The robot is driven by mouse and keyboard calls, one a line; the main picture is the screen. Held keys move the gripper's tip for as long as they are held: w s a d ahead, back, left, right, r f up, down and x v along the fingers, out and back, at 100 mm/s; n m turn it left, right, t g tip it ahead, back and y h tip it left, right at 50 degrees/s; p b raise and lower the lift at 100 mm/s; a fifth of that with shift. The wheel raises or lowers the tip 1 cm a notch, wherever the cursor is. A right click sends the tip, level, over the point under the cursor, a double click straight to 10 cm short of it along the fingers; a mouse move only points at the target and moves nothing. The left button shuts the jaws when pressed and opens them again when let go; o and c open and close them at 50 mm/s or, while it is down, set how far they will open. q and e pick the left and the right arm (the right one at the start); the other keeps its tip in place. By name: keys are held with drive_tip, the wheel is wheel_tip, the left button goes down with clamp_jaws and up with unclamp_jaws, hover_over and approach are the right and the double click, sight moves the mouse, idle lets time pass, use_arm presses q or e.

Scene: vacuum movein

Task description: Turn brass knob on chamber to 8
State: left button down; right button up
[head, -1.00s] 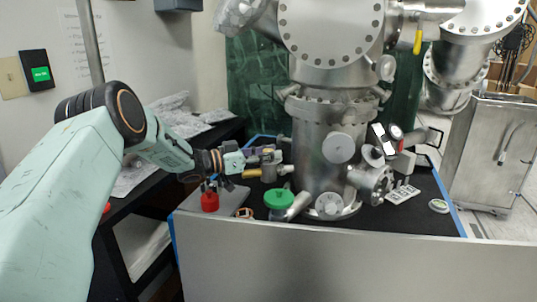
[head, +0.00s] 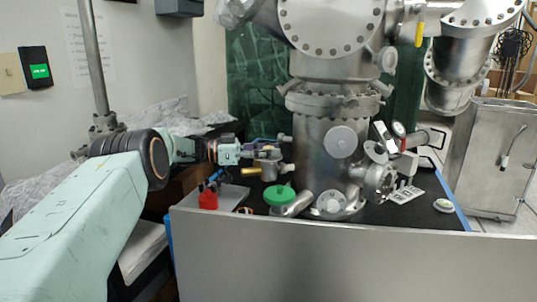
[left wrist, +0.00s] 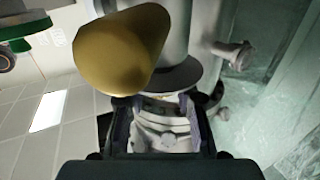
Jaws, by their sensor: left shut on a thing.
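The brass knob (head: 250,171) sticks out to the left from a small metal fitting (head: 269,171) low on the left side of the steel chamber (head: 318,160). In the left wrist view the brass knob (left wrist: 122,48) is large and close, above and left of the fingers. My left gripper (head: 268,154) is at the fitting, just above and right of the knob. In the left wrist view its fingers (left wrist: 165,125) straddle pale metal beside the knob and are shut on it; the exact part gripped is partly hidden. I see no number on the knob. My right gripper is out of view.
A grey panel (head: 350,250) closes the front. Flanged ports (head: 380,182) stick out at the chamber's right.

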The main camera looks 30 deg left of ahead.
use_arm(q)
drive_tip(key=shift+r, duration=0.15)
idle(0.3)
drive_tip(key=c, duration=1)
unclamp_jaws()
drive_tip(key=shift+a, duration=0.1)
drive_tip(key=v, duration=1.2)
